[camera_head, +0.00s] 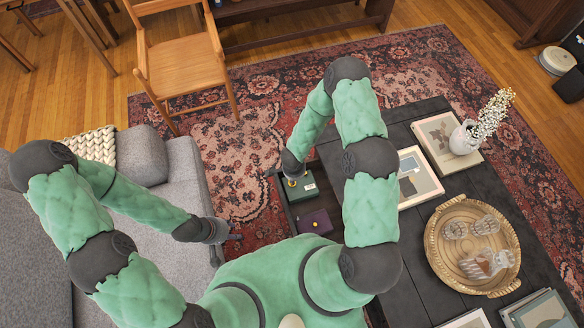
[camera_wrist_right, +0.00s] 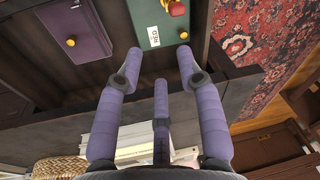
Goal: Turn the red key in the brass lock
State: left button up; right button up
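In the right wrist view, a dark green box (camera_wrist_right: 154,22) with a white lettered label lies near the top. The red key (camera_wrist_right: 177,8) shows at the frame's top edge, beside a bit of brass that is mostly cut off. My right gripper (camera_wrist_right: 160,60) has its purple fingers spread with nothing between them, their tips just short of the green box and pointing towards it. In the head view the green box (camera_head: 302,188) is partly under my right wrist; the key cannot be made out there. My left gripper (camera_head: 228,237) is beside the sofa, too small to read.
A purple box (camera_head: 315,222) with a brass knob lies beside the green box in an open drawer (camera_head: 278,200) of the dark table (camera_head: 405,290). On the table are a woven tray (camera_head: 437,262) with glassware, a white vase (camera_head: 463,138) and framed pictures. A grey sofa (camera_head: 190,180) stands left.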

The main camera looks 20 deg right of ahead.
jog(key=w+f+m+g, duration=0.1)
jog(key=m, duration=0.3)
jog(key=w+f+m+g, duration=0.1)
jog(key=w+m, duration=0.1)
jog(key=m, duration=0.2)
jog(key=w+f+m+g, duration=0.1)
jog(key=w+f+m, duration=0.1)
jog(key=m, duration=0.2)
jog(key=shift+w+d+m, duration=0.15)
jog(key=shift+d+m, duration=0.25)
jog(key=shift+f+b, duration=2.25)
jog(key=shift+f, duration=0.35)
jog(key=shift+r, duration=0.1)
